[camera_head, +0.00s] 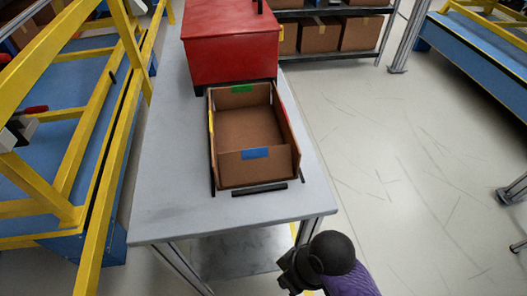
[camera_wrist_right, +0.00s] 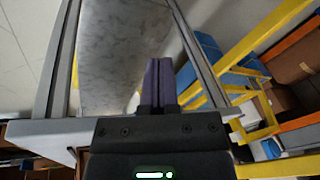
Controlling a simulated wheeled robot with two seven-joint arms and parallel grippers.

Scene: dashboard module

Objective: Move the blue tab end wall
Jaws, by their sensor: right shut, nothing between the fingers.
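An open cardboard box (camera_head: 250,125) lies on the grey table. Its near end wall (camera_head: 235,170) carries a blue tab (camera_head: 255,153) on the top edge and looks roughly upright. The far end wall has a green tab (camera_head: 242,88); the side walls carry yellow and red marks. My right arm (camera_head: 330,262) is at the bottom of the head view, beyond the table's near edge and away from the box. In the right wrist view my right gripper (camera_wrist_right: 159,62) has its purple fingers together, empty. My left gripper is not in view.
A red bin (camera_head: 228,45) stands behind the box. Dark strips (camera_head: 260,188) lie on the table (camera_head: 175,190) around the box. Yellow rails (camera_head: 115,140) run along the left. The table's near part and the floor to the right are clear.

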